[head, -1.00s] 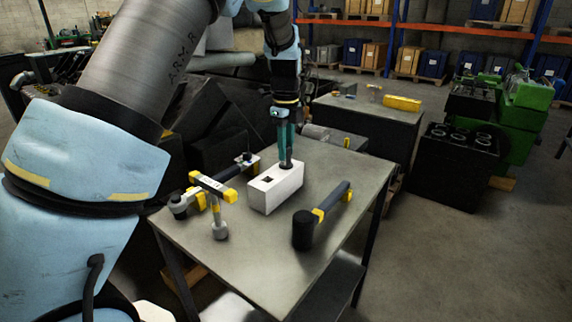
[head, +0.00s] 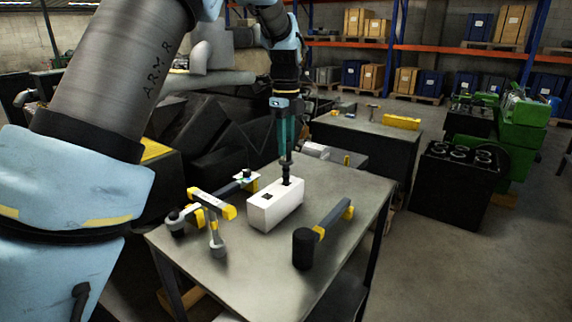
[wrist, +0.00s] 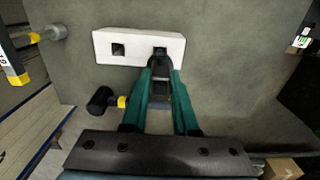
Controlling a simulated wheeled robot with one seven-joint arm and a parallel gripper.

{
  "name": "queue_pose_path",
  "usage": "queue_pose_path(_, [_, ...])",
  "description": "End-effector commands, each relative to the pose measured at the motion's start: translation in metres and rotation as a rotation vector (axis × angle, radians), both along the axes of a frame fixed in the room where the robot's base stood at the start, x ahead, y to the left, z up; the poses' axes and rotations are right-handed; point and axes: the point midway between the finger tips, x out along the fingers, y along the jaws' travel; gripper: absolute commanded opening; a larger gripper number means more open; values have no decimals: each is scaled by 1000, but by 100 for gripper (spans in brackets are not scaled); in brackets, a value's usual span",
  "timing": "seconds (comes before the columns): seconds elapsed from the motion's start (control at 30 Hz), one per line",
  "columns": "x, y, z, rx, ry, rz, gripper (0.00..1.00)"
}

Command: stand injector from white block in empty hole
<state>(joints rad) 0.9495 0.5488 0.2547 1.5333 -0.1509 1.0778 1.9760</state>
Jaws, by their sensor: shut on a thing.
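The white block (head: 275,208) lies on the near metal table, with two square holes in its top. My gripper (head: 286,158) points down over the block's right end and is shut on the dark injector (head: 286,173). The injector is upright, its lower end at or just above the right hole; I cannot tell whether its tip is still inside. In the wrist view the white block (wrist: 138,47) shows its left hole empty, and the dark injector (wrist: 160,63) sits between the green fingers at the right hole. No empty engine hole is clearly identifiable.
A black-headed mallet (head: 316,238) lies right of the block. Yellow-and-grey tools (head: 212,208) are on the left. A second table (head: 365,130) stands behind, with a yellow box (head: 402,122). A black block with round openings (head: 460,160) and green machinery (head: 522,125) are at right.

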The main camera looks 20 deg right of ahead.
Motion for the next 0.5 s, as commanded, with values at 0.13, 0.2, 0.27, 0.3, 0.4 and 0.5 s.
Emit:
queue_pose_path(0.13, [1, 0, 24, -2, -2, 0, 0])
queue_pose_path(0.2, [1, 0, 32, -2, -2, 0, 0])
queue_pose_path(0.27, [1, 0, 37, 0, -1, 0, 0])
queue_pose_path(0.3, [1, 0, 40, 0, -1, 0, 0])
queue_pose_path(0.4, [0, 0, 46, 1, -2, 1, 0])
queue_pose_path(0.5, [0, 0, 50, 0, -1, 1, 0])
